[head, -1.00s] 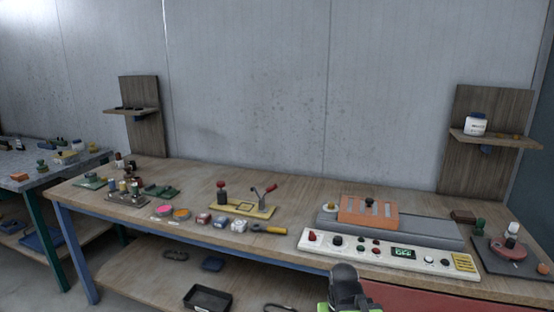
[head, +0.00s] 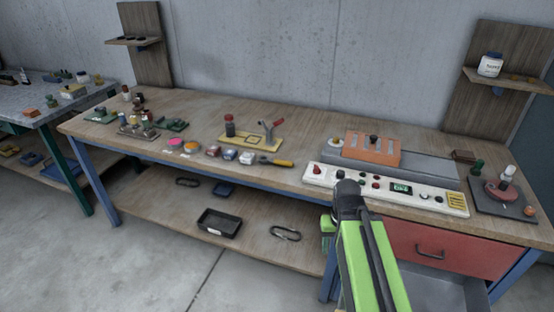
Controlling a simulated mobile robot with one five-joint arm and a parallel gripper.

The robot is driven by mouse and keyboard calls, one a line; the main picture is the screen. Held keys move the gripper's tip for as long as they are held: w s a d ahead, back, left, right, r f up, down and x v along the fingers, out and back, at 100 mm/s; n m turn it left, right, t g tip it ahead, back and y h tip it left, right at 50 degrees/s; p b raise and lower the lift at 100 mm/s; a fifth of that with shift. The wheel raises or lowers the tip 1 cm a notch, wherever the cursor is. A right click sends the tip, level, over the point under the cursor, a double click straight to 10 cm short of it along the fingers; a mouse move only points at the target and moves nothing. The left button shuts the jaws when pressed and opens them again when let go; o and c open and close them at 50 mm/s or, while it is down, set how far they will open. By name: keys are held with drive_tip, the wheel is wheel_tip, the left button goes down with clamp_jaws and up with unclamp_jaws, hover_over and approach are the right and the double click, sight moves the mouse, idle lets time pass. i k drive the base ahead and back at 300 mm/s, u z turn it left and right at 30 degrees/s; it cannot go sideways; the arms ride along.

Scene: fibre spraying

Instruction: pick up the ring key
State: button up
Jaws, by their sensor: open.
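My green arm rises from the bottom of the head view to a dark joint, in front of the bench and right of the tool. My gripper itself does not show; the part of the arm beyond the joint is mostly hidden.
The control panel (head: 385,188) and orange block (head: 372,149) stand right of the tool. A yellow plate (head: 238,141) with a clamp is behind it; small boxes (head: 229,154) are to its left. The lower shelf holds a black tray (head: 219,223) and a dark loop (head: 285,233).

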sight(280, 162)
drive_tip(key=k, duration=0.45)
drive_tip(key=u, duration=0.35)
drive_tip(key=i, duration=1.2)
drive_tip(key=u, duration=0.95)
drive_tip(key=i, duration=0.65)
drive_tip(key=u, duration=0.55)
